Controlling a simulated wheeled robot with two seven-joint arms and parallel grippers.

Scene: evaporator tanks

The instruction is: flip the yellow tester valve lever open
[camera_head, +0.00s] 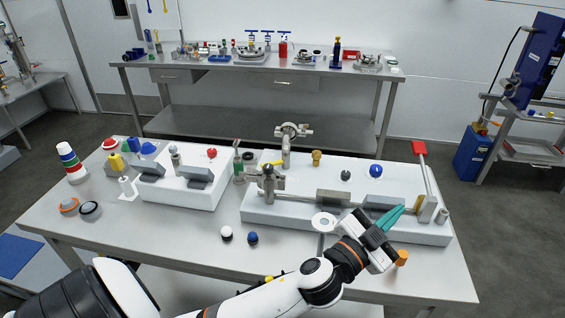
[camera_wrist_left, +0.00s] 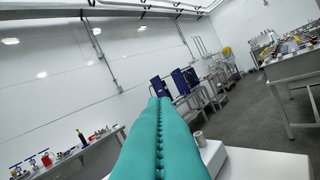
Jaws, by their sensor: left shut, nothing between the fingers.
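A small yellow lever (camera_head: 273,163) shows on the white block at the middle of the table, beside a grey pipe fitting (camera_head: 287,140). I cannot tell its exact angle. A second yellow piece (camera_head: 418,202) stands near the foot of a tall red-tipped lever (camera_head: 420,150) at the right. My left gripper (camera_head: 397,211) has teal fingers pressed together with nothing between them, over the front right of the long white block. The shut fingers also fill the middle of the left wrist view (camera_wrist_left: 158,110). The yellow lever by the pipe is well left of the gripper, apart from it. My right gripper is out of view.
The long white block (camera_head: 290,215) carries metal fittings, a blue knob (camera_head: 376,170) and a grey bar (camera_head: 333,196). A smaller white block (camera_head: 180,195) stands left. White and blue balls (camera_head: 252,238) lie in front.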

